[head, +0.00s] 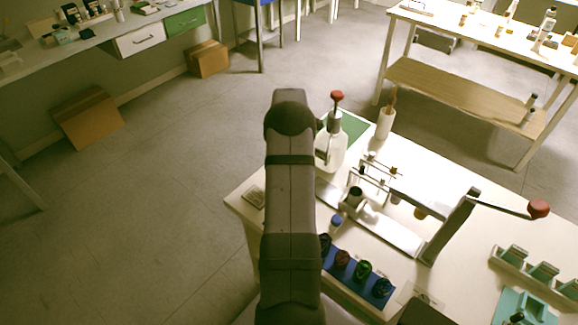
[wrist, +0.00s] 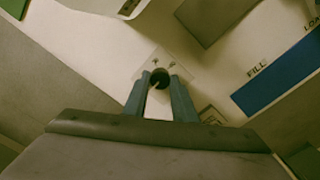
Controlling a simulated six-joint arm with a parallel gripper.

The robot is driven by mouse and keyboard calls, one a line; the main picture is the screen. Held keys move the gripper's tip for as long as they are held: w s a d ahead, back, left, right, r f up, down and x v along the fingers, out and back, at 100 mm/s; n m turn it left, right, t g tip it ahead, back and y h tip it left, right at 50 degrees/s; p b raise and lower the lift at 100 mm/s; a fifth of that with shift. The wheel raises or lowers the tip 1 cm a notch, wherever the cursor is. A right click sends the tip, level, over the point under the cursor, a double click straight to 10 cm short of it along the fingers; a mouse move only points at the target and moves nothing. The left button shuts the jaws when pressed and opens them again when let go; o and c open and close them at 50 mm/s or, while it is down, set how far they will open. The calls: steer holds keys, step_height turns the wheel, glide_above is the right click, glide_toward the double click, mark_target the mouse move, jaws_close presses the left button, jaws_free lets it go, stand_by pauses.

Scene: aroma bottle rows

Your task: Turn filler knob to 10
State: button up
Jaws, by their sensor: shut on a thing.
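In the wrist view, a small dark round knob (wrist: 159,77) sits on a pale plate (wrist: 150,59) with small dark marks. The marks are too small to read, so I cannot tell the knob's setting. My gripper (wrist: 159,83) has its two blue-grey fingers shut on the knob, one on each side. In the head view, my dark arm covers the gripper and the knob.
A blue tray (head: 341,283) with several dark-capped bottles lies right of my arm. A lever with a red ball (head: 538,209) stands farther right. A white pump bottle (head: 331,148) stands close by my arm. The wrist view shows a "FILL" label (wrist: 257,69).

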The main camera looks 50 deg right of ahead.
steer(key=o, duration=1)
steer(key=shift+o, duration=0.2)
steer(key=shift+r+b, duration=0.75)
steer(key=shift+r, duration=3)
steer(key=w+a+r+m+p, duration=0.1)
steer(key=a+r+m, duration=0.15)
steer(key=a, duration=0.85)
steer(key=w+a+r+m+p, duration=0.15)
steer(key=a+r, duration=0.25)
steer(key=a, duration=0.7)
steer(key=s+a+m+p, duration=0.2)
steer(key=s+a+m, duration=0.1)
steer(key=s+a, duration=1.2)
steer(key=a, duration=0.4)
steer(key=shift+a+r+p, duration=0.2)
steer(key=shift+a+p, duration=0.05)
steer(key=shift+p, duration=0.1)
